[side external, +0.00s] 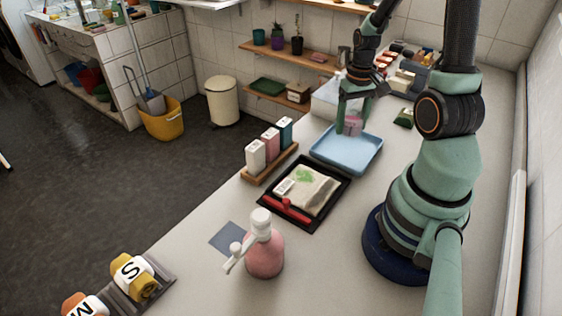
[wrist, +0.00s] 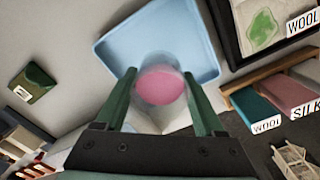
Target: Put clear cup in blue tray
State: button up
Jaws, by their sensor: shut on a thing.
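The clear cup (wrist: 160,85) holds something pink and sits between the two fingers of my gripper (wrist: 160,100) in the wrist view. My gripper is shut on it. In the side view my gripper (side external: 353,100) points down with the cup (side external: 352,124) at its fingertips, over the far part of the blue tray (side external: 363,158). The blue tray (wrist: 118,45) lies behind the cup in the wrist view. I cannot tell whether the cup's base touches the tray floor.
A black tray (side external: 262,213) with a cloth and red tool lies nearer than the blue tray. A wooden rack (side external: 257,177) of boxes stands left of it. A pink pump bottle (side external: 265,255) stands in front. A green sponge-like item (side external: 404,118) lies behind right.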

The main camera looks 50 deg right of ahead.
aim_at(347, 148)
jog(key=shift+f, duration=2.5)
jog(key=shift+f, duration=0.1)
jog(key=o, duration=1.5)
notch_tip(347, 148, up, 12)
jog(key=shift+r, duration=0.1)
jog(key=w+a+r+n+t, duration=0.1)
jog(key=a+r+n+t, duration=0.1)
jog(key=a+r, duration=0.2)
jog(key=w+a+r+n+t, duration=0.1)
jog(key=w+a+r+n, duration=0.1)
jog(key=a, duration=0.7)
jog(key=w+a+r+n+t, duration=0.2)
jog(key=a+r+n, duration=0.1)
jog(key=a+r, duration=0.2)
jog(key=shift+w+a+r+t, duration=0.1)
jog(key=shift+a+r+t, duration=0.1)
jog(key=shift+a, duration=0.45)
jog(key=shift+a+r+t, duration=0.1)
jog(key=shift+a+r, duration=0.05)
jog(key=shift+a, duration=0.5)
